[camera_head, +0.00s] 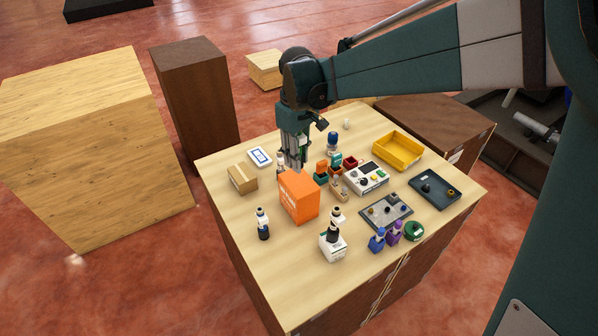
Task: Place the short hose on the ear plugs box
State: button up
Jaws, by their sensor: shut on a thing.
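My gripper (292,163) points down just behind an orange box (299,197) with faint pale lettering, low over the table. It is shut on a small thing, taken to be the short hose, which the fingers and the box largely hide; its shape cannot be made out. The orange box is probably the ear plugs box, but its print is too small to read. It stands upright near the middle of the table, and its top shows nothing lying on it. I cannot tell whether the gripper touches the box.
On the wooden table (285,270) a cardboard box (242,179) and blue-white box (260,156) stand left. A dark bottle (262,224) and white box with bottle (333,245) stand in front. A yellow tray (398,150), meter (366,178) and dark trays (434,187) fill the right. The front left is clear.

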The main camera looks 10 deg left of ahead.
aim_at(298, 181)
jog(key=shift+f, duration=1.1)
jog(key=shift+f, duration=2.1)
jog(key=shift+f, duration=0.1)
jog(key=o, duration=1.1)
notch_tip(298, 181, up, 12)
jog(key=shift+r, duration=0.15)
